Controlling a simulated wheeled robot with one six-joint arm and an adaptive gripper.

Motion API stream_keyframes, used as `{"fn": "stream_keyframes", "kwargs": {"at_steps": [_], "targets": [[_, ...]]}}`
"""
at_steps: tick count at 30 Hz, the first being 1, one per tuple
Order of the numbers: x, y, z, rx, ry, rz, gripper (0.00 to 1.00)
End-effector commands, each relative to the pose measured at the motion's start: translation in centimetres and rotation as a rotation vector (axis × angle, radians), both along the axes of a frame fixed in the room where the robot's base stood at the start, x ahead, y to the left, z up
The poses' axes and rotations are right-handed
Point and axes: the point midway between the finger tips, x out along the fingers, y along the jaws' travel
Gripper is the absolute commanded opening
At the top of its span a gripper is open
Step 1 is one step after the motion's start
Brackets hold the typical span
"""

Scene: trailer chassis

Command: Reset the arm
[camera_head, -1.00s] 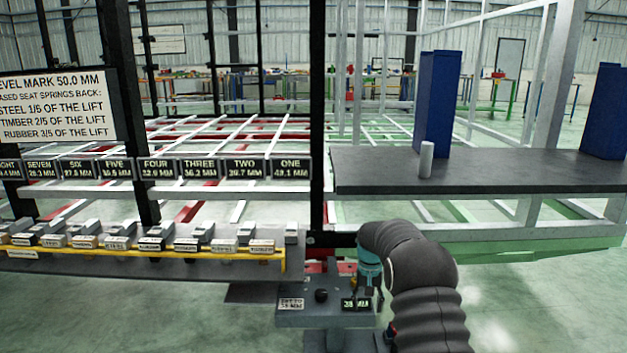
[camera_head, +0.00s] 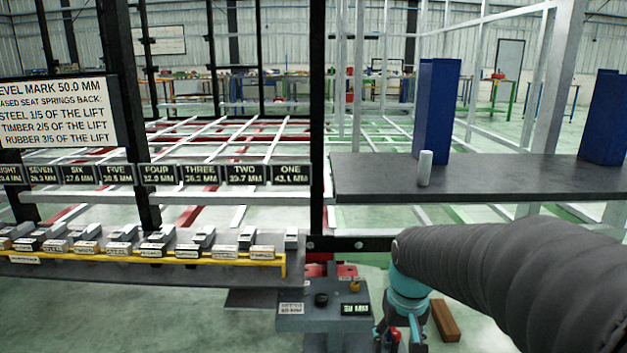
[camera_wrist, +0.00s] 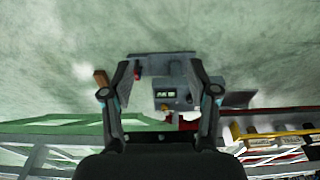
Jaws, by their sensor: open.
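My arm reaches in from the right in the head view, covered in a dark ribbed sleeve with a teal wrist. My gripper (camera_head: 402,336) points down at the lower middle, just right of the small grey control box (camera_head: 325,308). In the wrist view my gripper (camera_wrist: 160,75) has its two fingers spread wide with nothing between them touching either finger. The control box (camera_wrist: 165,90) with its lit display shows beyond and between the fingers. The fingertips are partly cut off at the bottom of the head view.
A brown block (camera_head: 445,320) lies on the floor right of my gripper. A rack (camera_head: 180,268) of labelled blocks with a yellow rail stands left. A dark shelf (camera_head: 500,175) holds a white cylinder (camera_head: 425,168) and blue uprights (camera_head: 437,110). Green floor is open at lower left.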

Motion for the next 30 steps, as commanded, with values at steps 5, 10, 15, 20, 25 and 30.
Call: {"fn": "stream_keyframes", "kwargs": {"at_steps": [5, 10, 15, 20, 25, 30], "targets": [[-5.4, 0.0, 1.8, -0.001, -0.061, 0.005, 0.59], [-9.9, 0.0, 2.9, -0.001, -0.121, 0.005, 0.59], [-13.5, 0.0, 4.1, -0.001, -0.197, 0.005, 0.59], [-15.2, 0.0, 6.3, -0.001, -0.289, 0.005, 0.59], [-15.7, 0.1, 8.1, -0.001, -0.354, 0.004, 0.59], [-15.8, 0.1, 8.4, -0.001, -0.364, 0.004, 0.59]]}}
